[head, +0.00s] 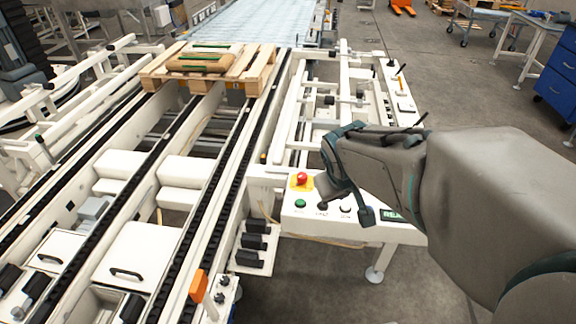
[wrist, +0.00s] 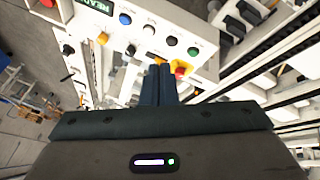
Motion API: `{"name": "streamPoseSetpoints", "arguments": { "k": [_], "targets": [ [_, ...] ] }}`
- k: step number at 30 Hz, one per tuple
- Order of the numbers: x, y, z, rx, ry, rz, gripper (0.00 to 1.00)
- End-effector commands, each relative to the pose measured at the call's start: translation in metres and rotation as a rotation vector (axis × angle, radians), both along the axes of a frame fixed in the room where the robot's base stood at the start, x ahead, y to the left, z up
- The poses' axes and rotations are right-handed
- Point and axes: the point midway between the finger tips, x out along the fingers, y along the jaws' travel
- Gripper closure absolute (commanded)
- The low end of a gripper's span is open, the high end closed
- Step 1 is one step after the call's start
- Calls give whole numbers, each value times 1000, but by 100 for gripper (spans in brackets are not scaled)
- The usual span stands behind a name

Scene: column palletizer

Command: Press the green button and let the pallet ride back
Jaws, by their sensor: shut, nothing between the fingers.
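The green button (head: 300,203) sits at the left end of the button row on the white control panel (head: 270,182). It also shows in the wrist view (wrist: 193,51), right of a black button. My gripper (wrist: 159,70) is shut and empty, its fingertips over the panel edge beside the red stop button (wrist: 180,72). The fingertips appear apart from the green button. In the head view my gripper (head: 331,188) hangs over the panel, right of the red button. The wooden pallet (head: 257,76) stands at the far end of the conveyor, with tan sacks on it.
The panel also has a black button (wrist: 172,41), a white button (wrist: 149,29), a blue button (wrist: 125,19) and a screen reading READY (wrist: 97,7). The near conveyor tracks (head: 165,225) are empty. A blue cabinet (head: 556,85) stands at the far right.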

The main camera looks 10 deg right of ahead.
Motion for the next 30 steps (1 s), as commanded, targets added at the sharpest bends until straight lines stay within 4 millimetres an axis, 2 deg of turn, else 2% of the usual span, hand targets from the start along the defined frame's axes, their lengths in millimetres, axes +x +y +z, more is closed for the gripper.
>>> {"name": "streamPoseSetpoints", "arguments": {
  "k": [1,3,6,9,12,15,19,30],
  "targets": [
    [25,-9,-9,-57,-24,62,100],
    [58,-15,-18,-125,-70,176,100],
    [102,-15,-35,-184,-130,356,100],
    [136,-6,-56,-199,-188,544,100],
    [158,9,-76,-180,-240,710,100],
    [170,23,-92,-145,-283,839,100],
    [175,36,-104,-107,-319,942,100],
    [176,41,-107,-94,-334,981,100]
  ]
}}
